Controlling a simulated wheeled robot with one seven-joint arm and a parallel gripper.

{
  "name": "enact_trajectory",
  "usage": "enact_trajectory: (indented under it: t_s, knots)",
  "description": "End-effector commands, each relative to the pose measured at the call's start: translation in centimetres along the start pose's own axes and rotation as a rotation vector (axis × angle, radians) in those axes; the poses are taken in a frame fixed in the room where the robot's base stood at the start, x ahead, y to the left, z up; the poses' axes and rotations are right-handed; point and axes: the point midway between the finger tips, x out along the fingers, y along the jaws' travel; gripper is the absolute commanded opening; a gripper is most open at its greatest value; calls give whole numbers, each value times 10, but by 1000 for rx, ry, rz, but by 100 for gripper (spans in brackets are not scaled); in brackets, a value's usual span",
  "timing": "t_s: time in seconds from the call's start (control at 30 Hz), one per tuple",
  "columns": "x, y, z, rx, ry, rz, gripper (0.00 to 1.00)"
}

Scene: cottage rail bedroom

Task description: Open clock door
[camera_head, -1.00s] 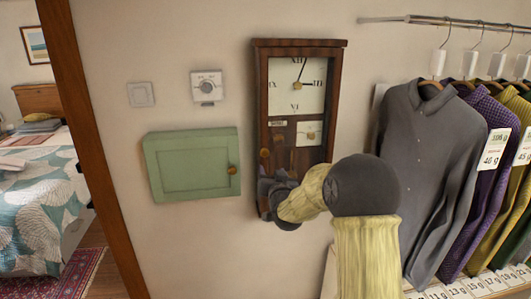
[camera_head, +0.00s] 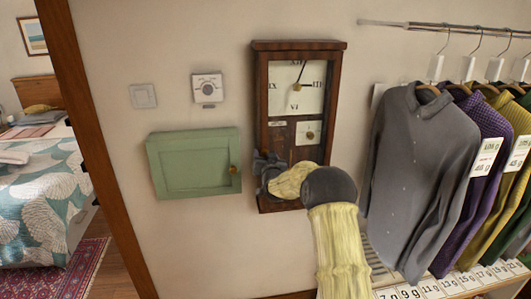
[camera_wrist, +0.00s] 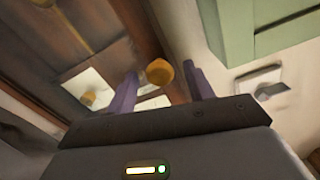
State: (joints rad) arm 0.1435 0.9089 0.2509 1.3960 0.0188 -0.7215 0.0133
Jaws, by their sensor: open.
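The clock (camera_head: 263,100) is a tall brown wooden case on the wall, with a white dial above and a darker lower part with a small white dial. Its door looks closed. My gripper (camera_head: 262,158) is at the left edge of the clock's lower half and hides the door knob there in the head view. In the wrist view, a round orange-brass knob (camera_wrist: 160,71) shows between the two purple fingers, which are apart. I cannot tell whether either finger touches it.
A green wall cabinet (camera_head: 192,165) with a brass knob hangs close on the left. Above it are a thermostat-like dial plate (camera_head: 207,88) and a light switch (camera_head: 143,96). Shirts on a rail (camera_head: 420,150) hang close on the right, above a shelf with number labels.

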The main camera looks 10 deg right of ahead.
Motion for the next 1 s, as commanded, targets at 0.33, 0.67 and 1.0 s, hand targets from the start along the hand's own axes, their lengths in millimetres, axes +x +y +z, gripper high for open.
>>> enact_trajectory:
  t_s: [0.33,0.67,1.0]
  knots:
    - [4,0,0,-1,-1,0,52]
    - [4,0,0,-1,0,0,0]
    - [0,10,-1,-2,-1,-4,0]
